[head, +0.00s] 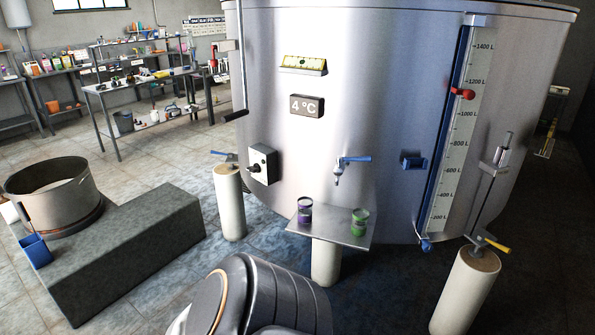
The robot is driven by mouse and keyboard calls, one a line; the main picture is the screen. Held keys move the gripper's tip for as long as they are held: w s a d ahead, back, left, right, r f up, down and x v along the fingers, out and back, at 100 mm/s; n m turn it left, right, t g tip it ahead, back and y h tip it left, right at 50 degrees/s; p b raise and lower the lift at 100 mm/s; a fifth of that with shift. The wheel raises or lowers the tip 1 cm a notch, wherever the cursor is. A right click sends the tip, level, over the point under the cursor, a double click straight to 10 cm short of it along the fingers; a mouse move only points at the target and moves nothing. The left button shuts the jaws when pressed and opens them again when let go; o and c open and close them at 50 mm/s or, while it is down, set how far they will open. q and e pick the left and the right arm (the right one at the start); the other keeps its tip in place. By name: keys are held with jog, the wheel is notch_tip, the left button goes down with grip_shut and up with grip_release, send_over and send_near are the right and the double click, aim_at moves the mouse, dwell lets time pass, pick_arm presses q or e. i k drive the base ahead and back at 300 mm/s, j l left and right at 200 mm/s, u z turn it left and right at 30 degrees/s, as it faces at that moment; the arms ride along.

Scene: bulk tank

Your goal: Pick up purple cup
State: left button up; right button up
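The purple cup (305,211) stands upright on a small metal shelf (334,235) at the front of the big steel tank (365,100). It looks dark with a purple band and is on the left part of the shelf. A similar green cup (359,222) stands to its right, apart from it. Neither of my grippers shows in the head view, so their state is hidden.
A tap with a blue lever (352,159) sticks out of the tank above the shelf. A grey control box (262,164) is on its left. A stone block (125,250) bears a metal pot (52,189) at the left. A worktable (140,82) stands further back.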

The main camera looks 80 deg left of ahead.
aim_at(305, 203)
jog(key=k+l+u, duration=0.1)
jog(key=u, duration=2.4)
jog(key=i+j+z, duration=0.15)
jog(key=i+j, duration=0.15)
jog(key=i+j+z, duration=0.35)
jog(key=i+j, duration=0.2)
jog(key=j, duration=0.2)
jog(key=i+j+z, duration=0.2)
jog(key=j, duration=0.2)
jog(key=i+j+z, duration=0.15)
jog(key=j, duration=0.35)
jog(key=i+l, duration=0.05)
jog(key=i, duration=0.05)
